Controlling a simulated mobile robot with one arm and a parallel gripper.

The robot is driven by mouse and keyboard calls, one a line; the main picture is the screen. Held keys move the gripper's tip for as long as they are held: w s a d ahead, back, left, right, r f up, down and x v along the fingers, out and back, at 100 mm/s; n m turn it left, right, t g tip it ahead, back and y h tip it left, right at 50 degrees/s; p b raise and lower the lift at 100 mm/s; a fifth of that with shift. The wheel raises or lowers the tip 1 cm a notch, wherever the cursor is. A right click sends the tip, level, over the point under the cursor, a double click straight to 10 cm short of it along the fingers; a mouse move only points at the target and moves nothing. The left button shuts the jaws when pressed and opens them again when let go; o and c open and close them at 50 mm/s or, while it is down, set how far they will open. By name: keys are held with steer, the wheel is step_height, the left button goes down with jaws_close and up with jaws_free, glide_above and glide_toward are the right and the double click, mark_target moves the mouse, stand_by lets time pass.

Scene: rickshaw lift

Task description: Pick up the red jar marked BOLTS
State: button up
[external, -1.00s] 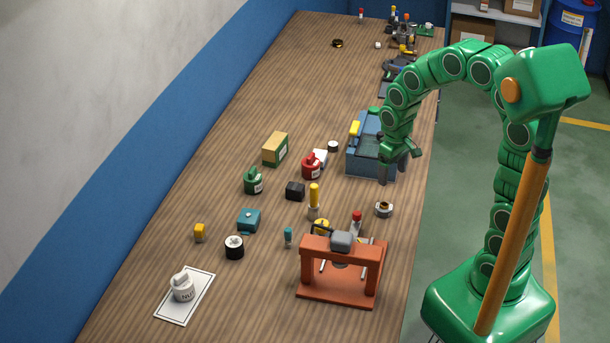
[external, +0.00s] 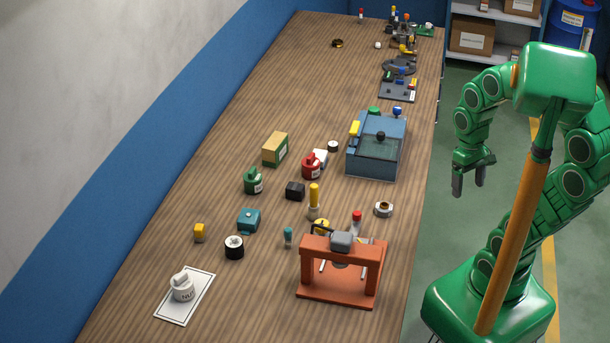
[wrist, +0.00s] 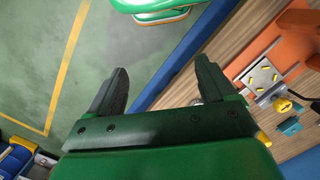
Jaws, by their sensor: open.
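The red jar (external: 311,166) with a white label stands upright on the wooden table, left of the blue box with a clear lid. Its lettering is too small to read. In the external view my gripper (external: 468,192) hangs past the table's right edge, over the floor, well right of the jar. It is open and empty. In the wrist view the two fingers of my gripper (wrist: 160,88) are spread apart, with the floor and the table edge beyond them. The jar does not show clearly there.
The blue box (external: 371,163) stands between jar and table edge. A green jar (external: 253,181), black block (external: 295,191), green-and-tan box (external: 275,150) and yellow-handled tool (external: 314,197) surround the red jar. An orange press (external: 341,273) stands in front. A white jar (external: 182,288) sits on a white card.

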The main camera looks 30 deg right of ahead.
steer(key=shift+s+d+r, duration=0.1)
steer(key=shift+s, duration=0.4)
steer(key=shift+s+d+r, duration=0.1)
steer(key=shift+s, duration=0.35)
steer(key=w+a+r+n, duration=0.2)
steer(key=w+n, duration=0.1)
steer(key=w, duration=0.6)
steer(key=w+a+r+n, duration=0.1)
steer(key=w+r+n, duration=0.2)
steer(key=w, duration=0.6)
steer(key=n+g+y, duration=0.1)
steer(key=n+y, duration=0.2)
steer(key=n, duration=1.7)
glide_above(318, 156)
steer(key=w+d, duration=0.2)
step_height(318, 156, down, 19)
steer(key=shift+a+r, duration=0.15)
steer(key=shift+w+a+f+n, duration=0.1)
steer(key=shift+w+f+n, duration=0.1)
steer(key=shift+f, duration=0.2)
steer(key=shift+w+a+f+n, duration=0.1)
steer(key=shift+f+n, duration=0.1)
steer(key=shift+f, duration=0.2)
